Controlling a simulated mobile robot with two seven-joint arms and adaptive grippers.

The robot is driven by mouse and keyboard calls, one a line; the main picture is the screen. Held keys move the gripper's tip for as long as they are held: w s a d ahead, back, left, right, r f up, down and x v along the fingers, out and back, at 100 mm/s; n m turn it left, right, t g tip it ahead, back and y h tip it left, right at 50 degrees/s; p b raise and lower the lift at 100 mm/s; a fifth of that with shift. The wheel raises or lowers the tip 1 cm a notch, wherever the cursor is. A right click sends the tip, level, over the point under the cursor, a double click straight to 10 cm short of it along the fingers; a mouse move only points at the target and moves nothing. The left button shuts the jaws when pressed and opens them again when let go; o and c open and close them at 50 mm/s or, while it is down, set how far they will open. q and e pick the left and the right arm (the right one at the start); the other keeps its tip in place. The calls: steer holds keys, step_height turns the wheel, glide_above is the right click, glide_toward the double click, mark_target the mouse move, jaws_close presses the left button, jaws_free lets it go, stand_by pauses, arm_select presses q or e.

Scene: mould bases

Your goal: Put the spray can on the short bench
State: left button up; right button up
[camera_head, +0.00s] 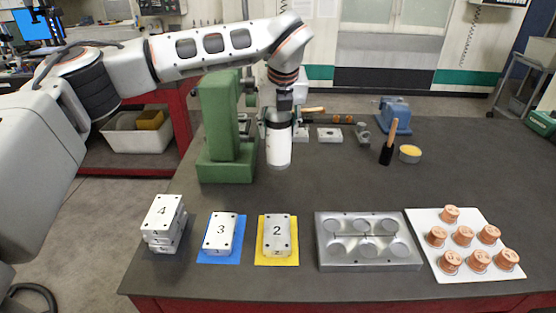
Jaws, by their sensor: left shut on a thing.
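The spray can (279,150) is a white cylinder with a dark upper part, upright over the dark worktop (330,185). My left gripper (278,113) comes down on it from above and is shut on its upper end. The gripper's fingers are small and partly hidden by the can. I cannot tell whether the can's base touches the worktop. Which surface is the short bench is not clear from this view; a lower red bench frame (180,108) stands at the left behind the worktop. My right gripper is not in view.
A green press (220,130) stands left of the can. Numbered plates (220,232), a metal mould base (368,255) and a white board (440,268) with several copper pieces line the front. A brush (388,143) and yellow-topped tin (410,153) stand right. The middle is clear.

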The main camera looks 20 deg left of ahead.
mark_target(281, 140)
arm_select(q)
step_height(281, 140, down, 10)
steer(key=shift+r+p, duration=0.15)
steer(key=shift+p, duration=0.3)
steer(key=o, duration=1.4)
steer(key=shift+f, duration=0.2)
steer(key=shift+r, duration=0.1)
steer(key=shift+r, duration=0.2)
steer(key=b+v, duration=0.1)
steer(key=v, duration=0.9)
steer(key=shift+s+d+r+b, duration=0.15)
steer(key=shift+b, duration=0.2)
steer(key=shift+s+d+r, duration=0.1)
steer(key=shift+s+r, duration=0.2)
steer(key=shift+r, duration=0.35)
